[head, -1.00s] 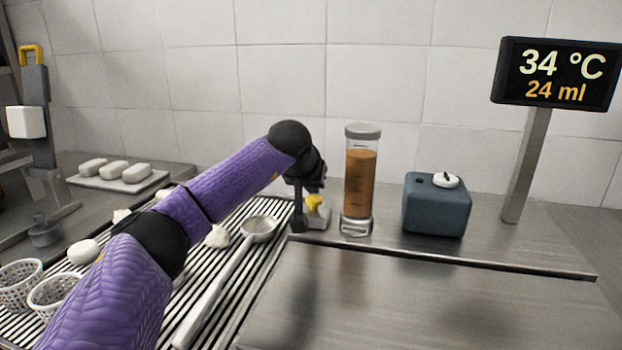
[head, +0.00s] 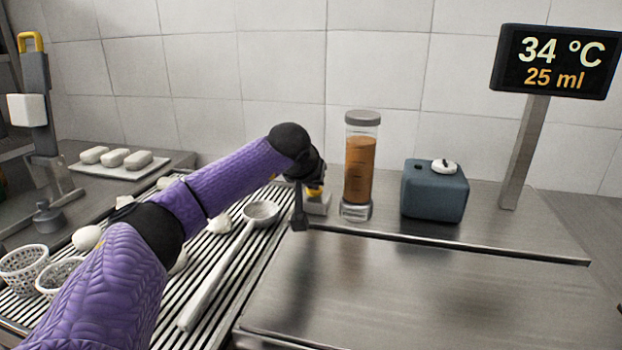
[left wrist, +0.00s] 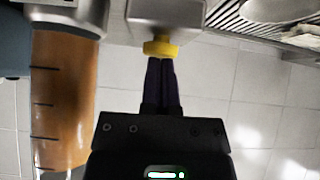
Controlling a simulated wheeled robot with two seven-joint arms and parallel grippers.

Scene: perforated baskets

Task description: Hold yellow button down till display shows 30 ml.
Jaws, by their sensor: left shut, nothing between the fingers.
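The yellow button (head: 315,191) sits on a small grey block (head: 317,205) at the back of the counter, partly hidden by my left gripper (head: 314,184). The left wrist view is upside down and shows the yellow button (left wrist: 160,48) with my left gripper (left wrist: 161,62) against it. The fingers are shut together with nothing between them, and the tips appear to touch the button. The display (head: 555,62) on a post reads 34 °C and 25 ml. My right gripper is out of view.
A clear cylinder (head: 360,170) of orange-brown liquid stands just right of the button. A blue-grey box (head: 434,192) stands farther right. A strainer (head: 262,212) lies on the slatted rack at left, near perforated baskets (head: 21,271). The front steel counter (head: 430,295) is clear.

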